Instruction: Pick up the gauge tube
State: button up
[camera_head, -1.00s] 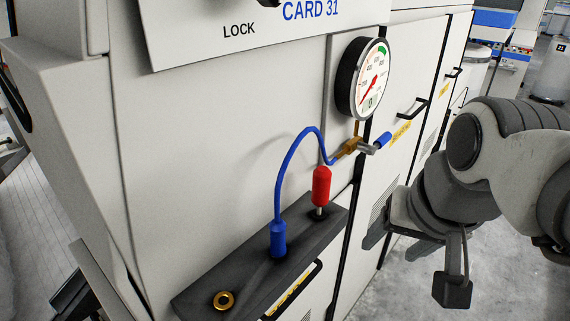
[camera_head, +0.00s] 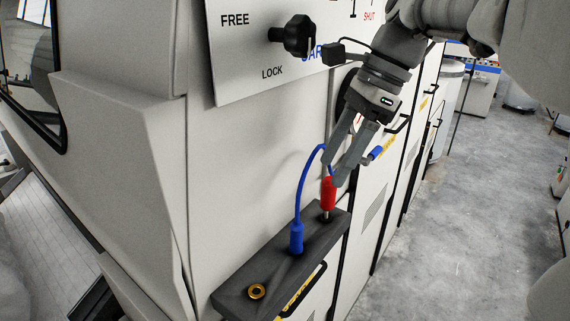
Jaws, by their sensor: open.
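The blue gauge tube (camera_head: 305,185) arches up from a blue end piece (camera_head: 296,239) that stands upright on the dark ledge (camera_head: 240,299). Its far end runs behind my gripper (camera_head: 338,164). My gripper points down with its fingers apart and nothing between them that I can make out. Its fingertips are at the top of the red-handled plug (camera_head: 328,192), to the right of the tube's arch; I cannot tell whether they touch either. The round gauge (camera_head: 357,118) is mostly hidden behind my gripper.
A brass ring socket (camera_head: 257,291) sits at the ledge's near end. A black knob (camera_head: 297,36) sticks out of the panel (camera_head: 240,60) above. A blue valve lever (camera_head: 376,153) and door handles are close to the right. The floor (camera_head: 440,250) at right is clear.

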aim_at(302, 223)
jog(key=x, duration=1.5)
jog(key=shift+f, duration=0.35)
grip_shut()
